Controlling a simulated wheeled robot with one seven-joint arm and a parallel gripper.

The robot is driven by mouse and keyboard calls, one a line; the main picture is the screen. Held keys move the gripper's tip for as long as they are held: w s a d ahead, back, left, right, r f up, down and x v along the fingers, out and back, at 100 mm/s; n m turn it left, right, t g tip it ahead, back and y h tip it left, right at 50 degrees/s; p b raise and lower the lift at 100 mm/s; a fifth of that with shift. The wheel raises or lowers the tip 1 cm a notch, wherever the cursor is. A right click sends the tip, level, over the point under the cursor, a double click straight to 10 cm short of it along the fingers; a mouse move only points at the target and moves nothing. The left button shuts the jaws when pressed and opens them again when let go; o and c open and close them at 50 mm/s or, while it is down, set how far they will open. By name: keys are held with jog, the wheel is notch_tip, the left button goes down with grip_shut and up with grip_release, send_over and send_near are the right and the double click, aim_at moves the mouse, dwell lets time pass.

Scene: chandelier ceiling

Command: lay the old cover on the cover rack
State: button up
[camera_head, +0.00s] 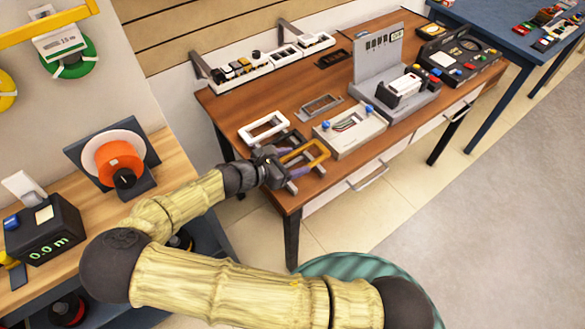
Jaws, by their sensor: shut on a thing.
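The old cover looks like the yellowed, open rectangular frame (319,146). My gripper (294,172) is shut on it at the front left of the wooden workbench (231,107). The frame is at or just above the bench top; I cannot tell if it touches. A white frame of similar shape (264,127) lies just behind and left of it, with dark, flat pieces partly hidden between them. A grey frame-like holder (320,105) lies further back. I cannot tell for sure which piece is the cover rack.
Further right is a grey stand (379,60) with a white device. A white strip of switches and sockets (240,71) runs along the back. A striped green round seat (368,266) stands in front.

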jog(key=shift+f, duration=1.85)
jog(key=shift+f, duration=0.35)
jog(key=o, duration=1)
jog(key=shift+r, duration=0.1)
jog(key=shift+r, duration=0.3)
jog(key=b+v, duration=0.1)
jog(key=v, duration=1.1)
jog(key=shift+d, duration=0.15)
